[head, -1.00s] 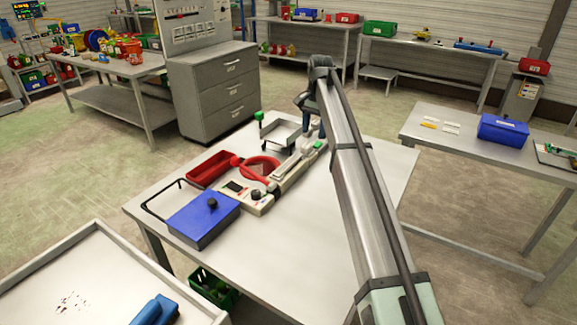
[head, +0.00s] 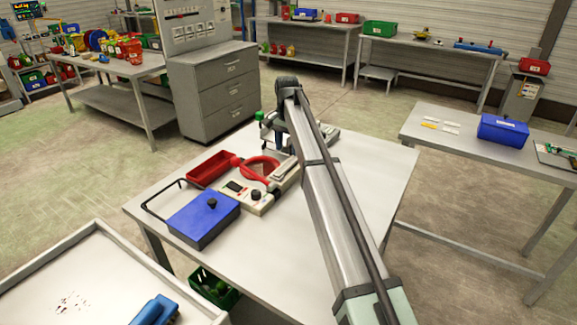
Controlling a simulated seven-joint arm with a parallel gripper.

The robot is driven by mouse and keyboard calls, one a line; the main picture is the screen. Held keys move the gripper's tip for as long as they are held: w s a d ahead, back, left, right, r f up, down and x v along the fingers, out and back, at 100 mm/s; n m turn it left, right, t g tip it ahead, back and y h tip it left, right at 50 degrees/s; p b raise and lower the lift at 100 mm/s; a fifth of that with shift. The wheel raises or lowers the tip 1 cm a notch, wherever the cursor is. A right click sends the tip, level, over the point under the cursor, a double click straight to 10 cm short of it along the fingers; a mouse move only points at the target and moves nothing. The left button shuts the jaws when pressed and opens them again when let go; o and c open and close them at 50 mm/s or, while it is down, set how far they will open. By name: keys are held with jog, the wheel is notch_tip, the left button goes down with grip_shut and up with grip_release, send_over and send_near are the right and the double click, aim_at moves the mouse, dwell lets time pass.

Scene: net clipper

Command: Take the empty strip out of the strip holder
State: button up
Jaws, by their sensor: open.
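The white net clipper machine (head: 258,205) sits on the near grey table, with a red curved handle (head: 262,164) and a dark knob. A pale rail (head: 287,172) runs from it toward the back right. A grey frame (head: 268,133) with a green knob (head: 259,115) stands behind it, largely hidden by my arm. I cannot tell which of these parts is the strip holder, and I cannot make out the empty strip. My gripper (head: 277,143) is open and points down over the back of the machine, near the grey frame; its fingertips are small and partly hidden.
The table's right part (head: 375,175) is clear. Another table (head: 480,150) with a blue bin (head: 502,131) is at right.

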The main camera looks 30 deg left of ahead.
aim_at(289, 162)
jog(key=shift+w+d+f, duration=0.1)
jog(key=shift+w+f, duration=0.1)
jog(key=shift+f, duration=1.3)
jog(key=shift+w+d+f, duration=0.1)
jog(key=shift+w+f, duration=0.05)
jog(key=shift+f, duration=1.3)
jog(key=shift+c, duration=0.3)
grip_shut()
